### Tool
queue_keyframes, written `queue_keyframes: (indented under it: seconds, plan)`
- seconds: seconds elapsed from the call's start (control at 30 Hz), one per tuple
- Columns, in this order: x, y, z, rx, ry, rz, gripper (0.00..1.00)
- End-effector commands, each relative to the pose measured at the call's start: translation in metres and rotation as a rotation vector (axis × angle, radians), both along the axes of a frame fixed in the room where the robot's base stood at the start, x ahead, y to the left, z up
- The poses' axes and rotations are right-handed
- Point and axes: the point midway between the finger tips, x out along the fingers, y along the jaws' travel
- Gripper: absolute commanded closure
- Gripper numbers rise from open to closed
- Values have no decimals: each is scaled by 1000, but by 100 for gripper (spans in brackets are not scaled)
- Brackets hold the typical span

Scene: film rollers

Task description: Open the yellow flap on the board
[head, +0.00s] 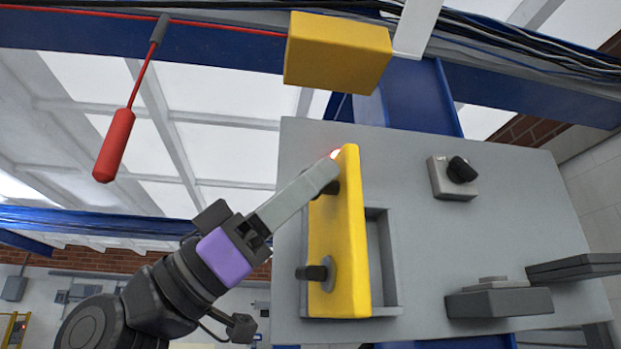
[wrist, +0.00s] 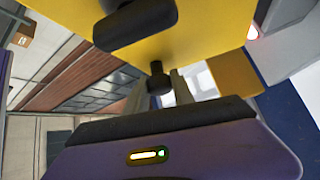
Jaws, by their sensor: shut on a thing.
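The yellow flap (head: 335,235) is on the grey board (head: 415,165) in the head view. It stands out from the board at an angle, partly open, with part of a grey recess (head: 380,250) showing to its right. A dark handle (head: 316,272) sticks out low on the flap. My gripper (head: 328,170) is at the flap's upper part and shut on it, at a dark knob. In the wrist view the flap (wrist: 205,22) fills the top, and the small dark knob (wrist: 158,80) shows between my fingers. The exact contact is partly hidden.
A dark rotary knob (head: 461,170) on a grey base is at the board's upper right. Grey box-like fixtures (head: 498,302) stick out at its lower right. A yellow block (head: 337,52) is above the board. A red handle (head: 114,146) hangs at the upper left.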

Motion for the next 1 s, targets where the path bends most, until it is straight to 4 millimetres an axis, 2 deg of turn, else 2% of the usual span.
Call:
queue_keyframes:
  seconds: [0.1,0.13,0.23,0.63,1.0]
  plan:
    - [0,-1,-1,4,2,-1,100]
    - [0,-1,-1,4,2,-1,69]
    - [0,-1,-1,3,2,-1,49]
    - [0,4,-5,0,2,1,49]
    - [-3,45,-43,-1,4,1,49]
